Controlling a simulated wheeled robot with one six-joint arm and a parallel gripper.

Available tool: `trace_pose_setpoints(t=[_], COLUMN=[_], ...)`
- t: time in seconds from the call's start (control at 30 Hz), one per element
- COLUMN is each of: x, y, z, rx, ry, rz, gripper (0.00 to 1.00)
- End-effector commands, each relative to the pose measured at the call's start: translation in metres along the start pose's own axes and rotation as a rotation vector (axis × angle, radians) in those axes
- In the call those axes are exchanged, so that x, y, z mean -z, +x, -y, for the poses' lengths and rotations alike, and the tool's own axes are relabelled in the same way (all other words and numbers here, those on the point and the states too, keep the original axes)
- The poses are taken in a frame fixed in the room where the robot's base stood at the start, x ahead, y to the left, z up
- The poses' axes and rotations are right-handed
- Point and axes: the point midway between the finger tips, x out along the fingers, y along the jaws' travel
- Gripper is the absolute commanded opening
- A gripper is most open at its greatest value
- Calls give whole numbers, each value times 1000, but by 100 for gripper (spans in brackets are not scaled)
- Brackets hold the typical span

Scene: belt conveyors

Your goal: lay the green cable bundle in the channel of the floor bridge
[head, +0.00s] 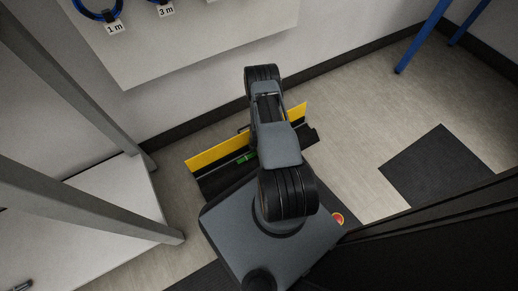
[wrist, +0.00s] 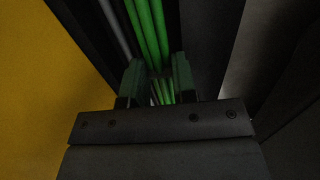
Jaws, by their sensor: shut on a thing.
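The floor bridge (head: 205,158) lies on the floor near the wall in the head view, its yellow strip along the far side and its black body in front. In the wrist view its yellow surface (wrist: 35,95) fills the left side. The green cable bundle (wrist: 150,28) runs up the middle of the wrist view, over a dark part of the bridge. A short green piece (head: 246,158) shows in the head view beside my arm. My gripper (wrist: 157,84) is shut around the bundle. My arm hides the gripper in the head view. I cannot tell whether the bundle touches the channel floor.
A thin grey strand (wrist: 113,25) runs left of the bundle. A white board (head: 200,35) with labelled blue cable coils hangs on the wall. A metal-framed white shelf (head: 110,190) stands left.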

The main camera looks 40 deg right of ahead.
Motion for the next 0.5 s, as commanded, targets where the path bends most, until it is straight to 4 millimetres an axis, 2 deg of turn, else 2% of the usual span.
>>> trace_pose_setpoints(t=[0.43, 0.47, 0.5], x=[1, 1, 1], y=[3, 3, 3], z=[0, 0, 0], rx=[0, 0, 0], ry=[-2, -2, -2], rz=[0, 0, 0], gripper=[0, 27, 31])
